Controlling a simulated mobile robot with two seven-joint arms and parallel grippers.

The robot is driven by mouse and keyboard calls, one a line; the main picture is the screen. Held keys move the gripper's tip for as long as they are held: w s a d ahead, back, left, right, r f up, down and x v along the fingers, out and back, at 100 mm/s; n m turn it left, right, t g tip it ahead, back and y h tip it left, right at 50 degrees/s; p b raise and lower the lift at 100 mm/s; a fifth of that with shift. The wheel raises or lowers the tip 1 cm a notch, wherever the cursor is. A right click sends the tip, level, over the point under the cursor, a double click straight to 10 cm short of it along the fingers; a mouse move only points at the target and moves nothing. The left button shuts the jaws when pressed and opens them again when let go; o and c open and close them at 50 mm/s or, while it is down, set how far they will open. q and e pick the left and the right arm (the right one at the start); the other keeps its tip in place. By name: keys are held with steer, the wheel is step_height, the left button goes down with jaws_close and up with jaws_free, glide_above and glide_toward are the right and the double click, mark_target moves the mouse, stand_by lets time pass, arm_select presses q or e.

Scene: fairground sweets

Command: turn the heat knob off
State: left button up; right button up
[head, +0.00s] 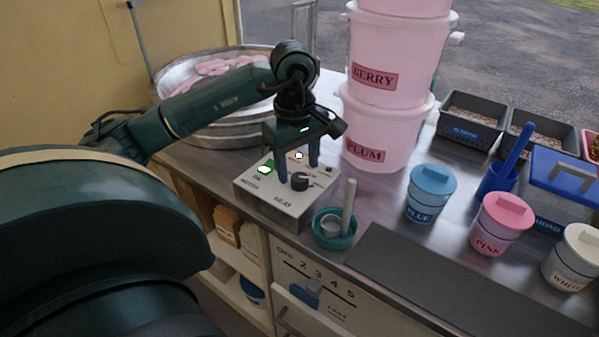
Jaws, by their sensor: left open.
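The heat knob (300,182) is a round black knob on the top face of a pale metal control box (262,205). The label by it seems to read HEAT. My left gripper (298,171) is above the box, pointing down, with its two fingers apart. The fingers come down close to the knob, one on its left and one behind it to the right. I cannot tell whether they touch it. My right gripper is out of view.
A metal bowl (178,76) with pink floss stands behind my left arm. Stacked pink tubs (380,120) stand right of the box. A teal cup (334,238) with a stick is just in front. Lidded blue (430,190) and pink (500,225) pots stand farther right.

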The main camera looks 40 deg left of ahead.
mark_target(300, 181)
arm_select(q)
steer(key=shift+w+f, duration=0.1)
steer(key=shift+f, duration=1.3)
steer(key=shift+c, duration=0.2)
steer(key=c, duration=0.9)
